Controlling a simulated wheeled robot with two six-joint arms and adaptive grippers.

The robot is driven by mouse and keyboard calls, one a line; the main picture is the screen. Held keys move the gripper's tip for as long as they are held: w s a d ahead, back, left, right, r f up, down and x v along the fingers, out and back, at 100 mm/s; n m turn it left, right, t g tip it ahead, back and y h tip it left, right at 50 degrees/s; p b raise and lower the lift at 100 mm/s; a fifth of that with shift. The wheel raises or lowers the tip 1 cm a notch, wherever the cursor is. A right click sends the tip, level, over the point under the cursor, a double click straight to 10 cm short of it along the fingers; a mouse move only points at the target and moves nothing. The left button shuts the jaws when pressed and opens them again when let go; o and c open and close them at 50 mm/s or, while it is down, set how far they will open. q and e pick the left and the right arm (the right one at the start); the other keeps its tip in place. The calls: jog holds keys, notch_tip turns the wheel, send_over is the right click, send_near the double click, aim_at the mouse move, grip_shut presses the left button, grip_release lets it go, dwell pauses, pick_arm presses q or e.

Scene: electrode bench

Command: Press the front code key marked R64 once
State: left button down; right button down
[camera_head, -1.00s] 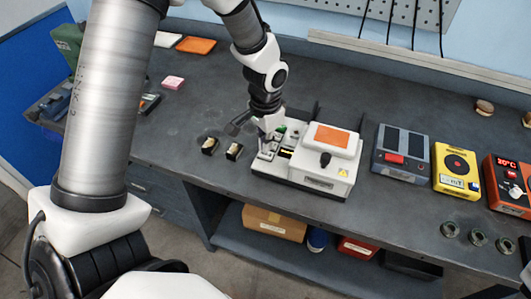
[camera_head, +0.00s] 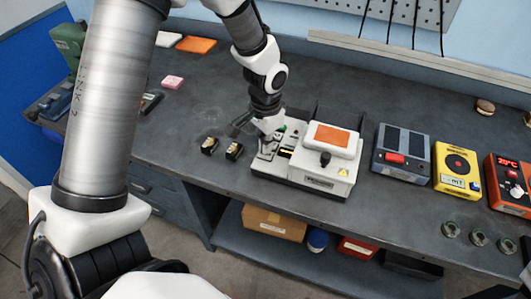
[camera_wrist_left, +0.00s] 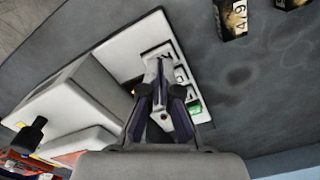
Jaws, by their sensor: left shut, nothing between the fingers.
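The white machine (camera_head: 310,181) stands on the dark bench with its code keys on the left part. The left wrist view shows a row of pale keys (camera_wrist_left: 180,74) and a green key (camera_wrist_left: 194,108) on its white plate (camera_wrist_left: 119,45). The key markings are too small or covered to read, so I cannot tell which is R64. My left gripper (camera_head: 267,140) is shut and empty, pointing down over the keys. In the left wrist view its fingertips (camera_wrist_left: 160,66) overlap the key row; I cannot tell whether they touch a key. My right gripper is not in view.
Two small black blocks (camera_head: 233,151) lie left of the machine. A black knob (camera_head: 325,159) and an orange-topped cover (camera_head: 333,135) are on its right part. A grey box (camera_head: 401,155), a yellow meter (camera_head: 457,169) and a red unit (camera_head: 507,182) stand farther right.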

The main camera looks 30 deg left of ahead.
pick_arm(q)
jog(key=shift+f+b, duration=0.45)
jog(key=shift+f, duration=0.45)
notch_tip(320, 180, up, 6)
jog(key=p, duration=0.6)
jog(key=shift+r, duration=0.15)
dwell(0.4)
dwell(0.3)
